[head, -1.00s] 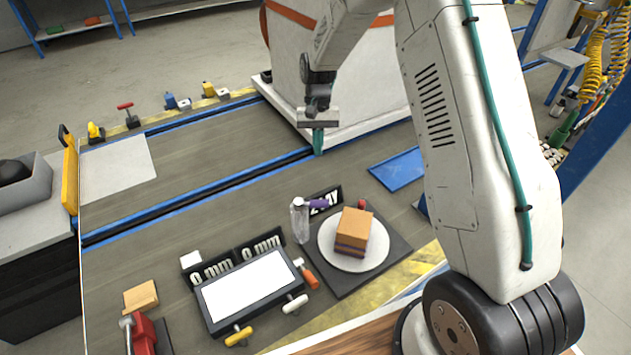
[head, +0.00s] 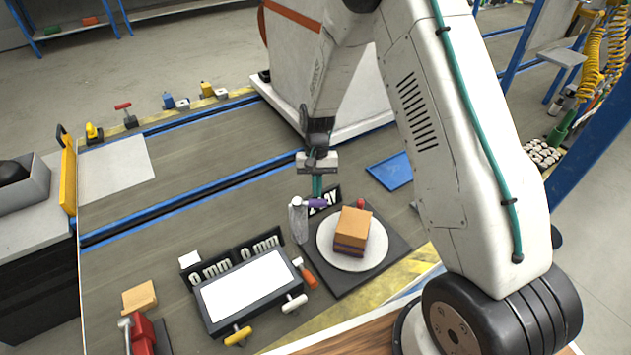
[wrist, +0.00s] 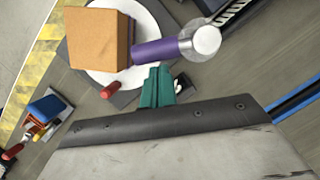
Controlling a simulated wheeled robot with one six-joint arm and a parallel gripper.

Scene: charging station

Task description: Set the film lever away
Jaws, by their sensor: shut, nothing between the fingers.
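The film lever, a purple handle (head: 317,203), sticks out to the right from the top of a pale upright cylinder (head: 298,222) at the back left of the round-plate station. In the wrist view the purple handle (wrist: 155,52) lies just beyond my fingertips, with the cylinder's pale round top (wrist: 205,40) at its right end. My gripper (head: 317,192) has teal fingers, shut and empty, pointing down close behind the handle. The fingers also show in the wrist view (wrist: 158,82). I cannot tell whether they touch the handle.
An orange-brown block with a purple layer (head: 352,230) sits on the white round plate (head: 330,258). A small red knob (head: 361,203) stands behind it. A white-screened panel (head: 245,288) is to the left, a blue tray (head: 390,171) to the right. The table's middle left is clear.

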